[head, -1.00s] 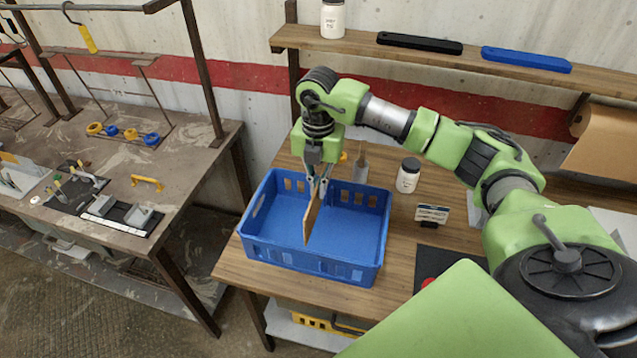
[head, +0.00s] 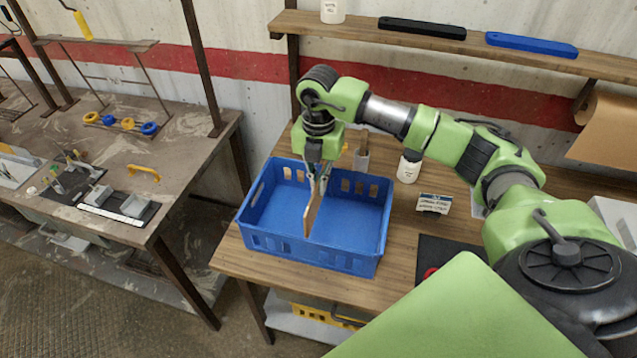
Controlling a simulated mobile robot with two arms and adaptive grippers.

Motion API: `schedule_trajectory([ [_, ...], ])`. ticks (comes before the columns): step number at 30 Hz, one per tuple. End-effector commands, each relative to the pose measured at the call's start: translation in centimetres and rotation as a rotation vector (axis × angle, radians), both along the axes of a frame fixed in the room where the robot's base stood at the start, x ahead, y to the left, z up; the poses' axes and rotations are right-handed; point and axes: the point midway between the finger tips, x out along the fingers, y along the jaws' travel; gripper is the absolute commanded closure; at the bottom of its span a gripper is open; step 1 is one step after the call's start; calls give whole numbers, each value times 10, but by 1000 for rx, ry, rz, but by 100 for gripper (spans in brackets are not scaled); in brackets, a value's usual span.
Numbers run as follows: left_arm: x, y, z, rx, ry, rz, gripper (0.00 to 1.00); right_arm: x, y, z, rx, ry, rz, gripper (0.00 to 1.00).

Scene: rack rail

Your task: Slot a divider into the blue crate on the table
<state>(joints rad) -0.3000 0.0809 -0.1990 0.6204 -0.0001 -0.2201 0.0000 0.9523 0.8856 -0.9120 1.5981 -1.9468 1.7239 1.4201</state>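The blue crate (head: 345,262) stands on the wooden table, open side up, with slots along its walls. My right gripper (head: 318,186) points down over the crate's inside and is shut on a thin wooden divider (head: 312,216). The divider is upright, its narrow edge turned towards me, and its lower end is within the crate's outline. I cannot tell whether it touches the crate's floor or sits in a slot. My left gripper is not in view.
A white bottle (head: 409,168) and a small sign (head: 434,203) stand right of the crate. A grey holder (head: 362,158) stands behind it. A shelf (head: 400,42) runs above. Another bench (head: 110,185) with tools is at left.

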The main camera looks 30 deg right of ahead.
Motion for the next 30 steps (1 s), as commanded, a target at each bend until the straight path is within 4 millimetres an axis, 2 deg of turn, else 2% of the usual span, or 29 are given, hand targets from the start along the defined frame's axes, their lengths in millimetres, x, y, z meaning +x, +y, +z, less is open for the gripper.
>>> schedule_trajectory([
  [11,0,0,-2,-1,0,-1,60,0,0,-1,0,0,0,100],
  [30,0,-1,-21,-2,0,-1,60,0,0,-27,0,0,0,100],
])
